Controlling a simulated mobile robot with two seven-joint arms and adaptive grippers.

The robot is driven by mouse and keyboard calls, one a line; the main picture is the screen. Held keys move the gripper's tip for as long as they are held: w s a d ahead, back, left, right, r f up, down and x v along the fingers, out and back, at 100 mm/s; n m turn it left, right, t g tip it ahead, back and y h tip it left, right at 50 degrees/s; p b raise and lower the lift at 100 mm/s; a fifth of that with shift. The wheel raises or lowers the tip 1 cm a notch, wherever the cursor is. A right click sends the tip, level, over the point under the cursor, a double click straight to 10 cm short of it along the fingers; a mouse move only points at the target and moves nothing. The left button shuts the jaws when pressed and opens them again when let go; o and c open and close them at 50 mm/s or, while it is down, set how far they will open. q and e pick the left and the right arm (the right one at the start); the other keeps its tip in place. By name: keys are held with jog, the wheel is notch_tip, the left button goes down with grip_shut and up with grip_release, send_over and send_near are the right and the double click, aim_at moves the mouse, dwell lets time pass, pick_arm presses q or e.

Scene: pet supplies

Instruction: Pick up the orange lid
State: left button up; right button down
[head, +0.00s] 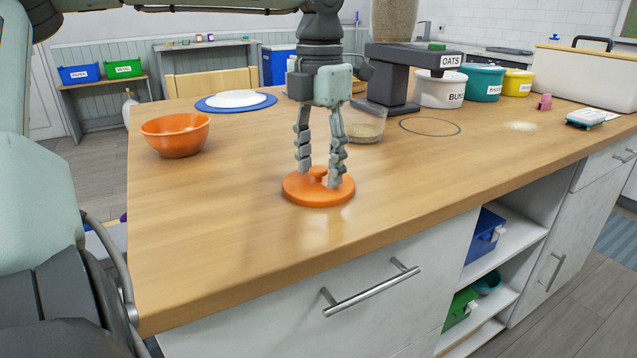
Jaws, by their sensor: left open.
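The orange lid (318,198) lies flat on the wooden counter near its front edge, with a small orange knob at its middle. My left gripper (319,178) points straight down over the lid. Its two fingers are apart, one on each side of the knob, with the tips low near the lid's top. I cannot tell whether the fingertips touch the knob or the lid. My right gripper does not show.
An orange bowl (175,136) stands to the left on the counter. Behind the gripper are a clear glass bowl (365,127) and a dark dispenser stand (393,85). Lidded tubs (441,90) and a cream bin (585,80) stand at the back right. The counter's front middle is clear.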

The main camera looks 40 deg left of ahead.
aim_at(320, 168)
pick_arm(q)
jog(key=c, duration=1)
jog(key=shift+c, duration=0.2)
notch_tip(320, 168, up, 10)
